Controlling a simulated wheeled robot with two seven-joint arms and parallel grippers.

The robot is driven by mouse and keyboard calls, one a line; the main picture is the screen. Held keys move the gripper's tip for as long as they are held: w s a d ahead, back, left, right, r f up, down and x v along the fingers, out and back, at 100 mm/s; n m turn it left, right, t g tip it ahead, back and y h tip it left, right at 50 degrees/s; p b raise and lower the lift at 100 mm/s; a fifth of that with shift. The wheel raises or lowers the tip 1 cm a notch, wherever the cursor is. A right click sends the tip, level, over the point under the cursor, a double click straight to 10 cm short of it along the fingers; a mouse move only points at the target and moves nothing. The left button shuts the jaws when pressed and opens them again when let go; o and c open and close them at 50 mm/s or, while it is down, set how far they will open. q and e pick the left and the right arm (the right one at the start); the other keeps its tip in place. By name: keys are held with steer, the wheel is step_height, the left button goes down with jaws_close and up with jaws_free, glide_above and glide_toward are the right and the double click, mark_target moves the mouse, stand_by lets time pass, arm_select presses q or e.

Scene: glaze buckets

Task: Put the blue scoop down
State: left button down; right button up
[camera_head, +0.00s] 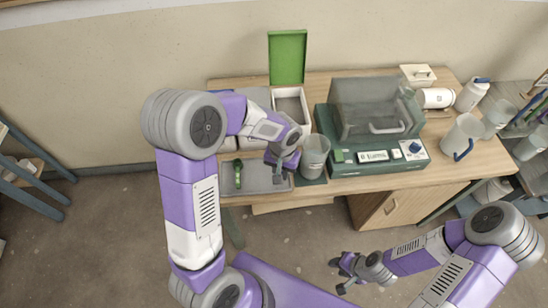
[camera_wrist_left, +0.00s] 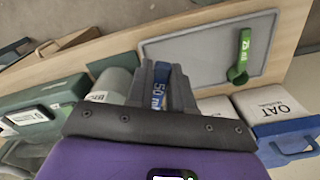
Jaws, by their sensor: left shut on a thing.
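My left gripper (camera_head: 281,163) is over the right part of the grey tray (camera_head: 262,186) at the table's front left. In the left wrist view, my left gripper (camera_wrist_left: 163,80) is shut on the blue scoop (camera_wrist_left: 159,88), whose blue handle with white lettering shows between the fingers. The scoop's bowl is hidden. The grey tray (camera_wrist_left: 205,62) also shows there, beyond the fingertips. A green scoop (camera_head: 238,172) lies at the tray's left; it shows in the wrist view too (camera_wrist_left: 240,62). My right gripper (camera_head: 342,275) is open and empty, low in front of the table.
A grey-green bucket (camera_head: 315,152) stands close to the right of my left gripper. A green machine (camera_head: 378,155) with a clear cover is beside it. A box with its green lid (camera_head: 287,57) raised stands behind. A handled jug (camera_head: 461,137) stands at the right.

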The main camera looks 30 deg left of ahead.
mark_target(271, 186)
arm_select(q)
steer(key=a+f+n+b, duration=0.1)
steer(key=f+b, duration=0.2)
steer(key=a+f+n+b, duration=0.1)
steer(key=f+n+b, duration=0.1)
steer(key=f+b, duration=0.2)
steer(key=a+f+n+b, duration=0.2)
steer(key=f+b, duration=0.1)
steer(key=b, duration=0.1)
steer(key=shift+w+f, duration=0.15)
steer(key=shift+w, duration=0.2)
steer(key=shift+f, duration=0.1)
steer(key=c, duration=1)
jaws_free()
